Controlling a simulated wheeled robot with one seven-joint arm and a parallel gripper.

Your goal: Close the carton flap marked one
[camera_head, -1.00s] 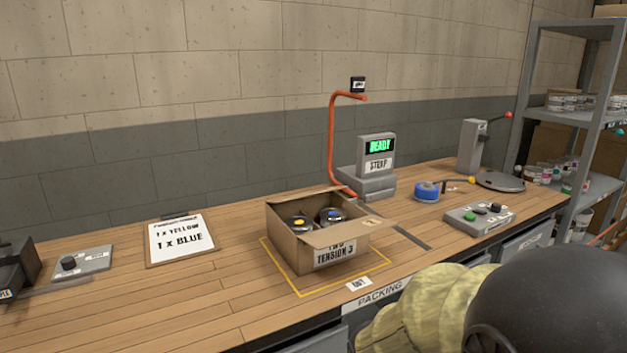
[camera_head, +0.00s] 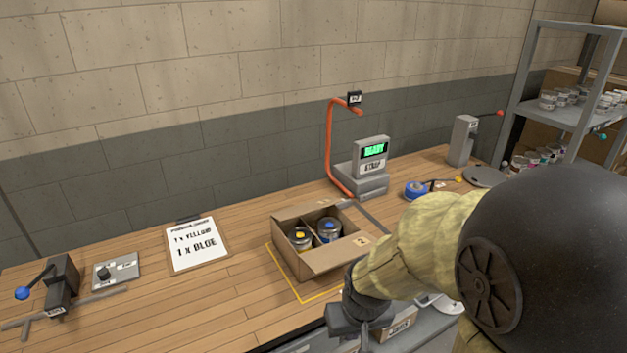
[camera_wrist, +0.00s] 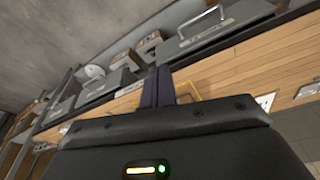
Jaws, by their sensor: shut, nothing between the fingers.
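The open carton (camera_head: 292,262) stands inside a yellow outline on the bench in the head view. Its flap marked 2 (camera_head: 345,252) sticks outward at the front. Another raised flap (camera_head: 300,210) shows at the back; I cannot read a mark one on any flap.
An order board (camera_head: 197,246) lies left of the carton. A scale with a READY screen (camera_head: 371,165) and a red post (camera_head: 331,150) stand behind it. Blue tape (camera_head: 417,189) lies to the right.

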